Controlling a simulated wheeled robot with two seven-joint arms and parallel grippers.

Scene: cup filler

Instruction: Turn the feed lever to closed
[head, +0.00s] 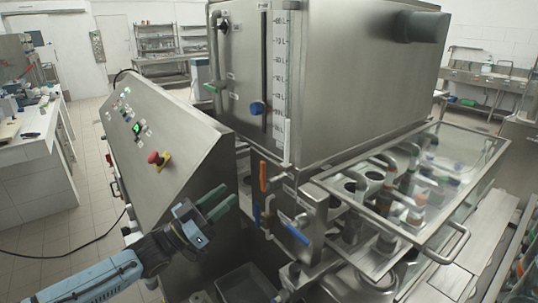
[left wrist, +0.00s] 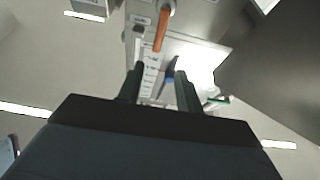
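Several coloured levers sit on the front of the steel filler. An orange lever (head: 263,176) stands upright below the level scale, and a blue lever (head: 298,234) slants lower down to its right. I cannot read which one is labelled feed. My left gripper (head: 232,194) is open and empty, left of the orange lever and apart from it. In the left wrist view the orange lever (left wrist: 161,31) lies beyond the fingertips (left wrist: 159,72). My right gripper is not in view.
A sloped control panel (head: 150,130) with a red stop button (head: 153,157) is left of the gripper. A clear-topped guard (head: 450,165) covers the nozzles at right. A grey bin (head: 245,284) is below.

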